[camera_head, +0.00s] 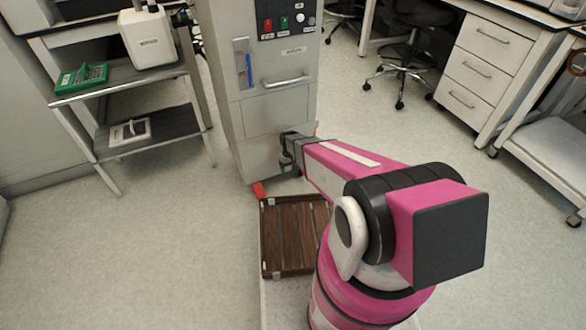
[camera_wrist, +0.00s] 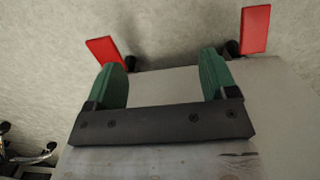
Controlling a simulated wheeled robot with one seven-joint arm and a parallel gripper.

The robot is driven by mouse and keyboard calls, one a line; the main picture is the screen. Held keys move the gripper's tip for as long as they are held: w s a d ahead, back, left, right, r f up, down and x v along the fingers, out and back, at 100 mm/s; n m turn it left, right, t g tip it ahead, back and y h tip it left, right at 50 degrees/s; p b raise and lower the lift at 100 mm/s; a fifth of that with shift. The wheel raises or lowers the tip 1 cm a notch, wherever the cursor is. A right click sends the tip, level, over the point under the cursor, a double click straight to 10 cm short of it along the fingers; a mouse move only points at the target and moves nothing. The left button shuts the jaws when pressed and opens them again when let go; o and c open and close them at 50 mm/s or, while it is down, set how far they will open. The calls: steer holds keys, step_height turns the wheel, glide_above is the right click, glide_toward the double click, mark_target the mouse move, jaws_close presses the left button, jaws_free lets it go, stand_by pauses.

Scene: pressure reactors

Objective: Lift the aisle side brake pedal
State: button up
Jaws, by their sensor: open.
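Two red brake pedals sit low at the foot of a grey cabinet (camera_head: 271,105). In the head view one pedal (camera_head: 259,190) stands out at the cabinet's front left corner; the other is largely hidden by my arm. In the wrist view one pedal (camera_wrist: 105,50) is upper left and one (camera_wrist: 256,29) is upper right, each beside a dark caster. I cannot tell which is on the aisle side. My gripper (camera_wrist: 162,62) has green fingers spread wide with nothing between them. Its left finger is near the left pedal in the image; contact is not clear.
A brown slatted crate (camera_head: 266,240) lies below my arm, in front of the cabinet. A two-tier shelf cart (camera_head: 175,84) stands left. Desk drawers (camera_head: 478,70) and a wheeled chair (camera_head: 405,65) are at the right. The floor at left and right is open.

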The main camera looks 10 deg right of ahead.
steer(key=w+d+f+t, duration=0.1)
steer(key=w+d, duration=0.5)
steer(key=d, duration=0.4)
step_height(320, 180, down, 11)
steer(key=shift+s+r, duration=0.1)
steer(key=shift+r, duration=0.05)
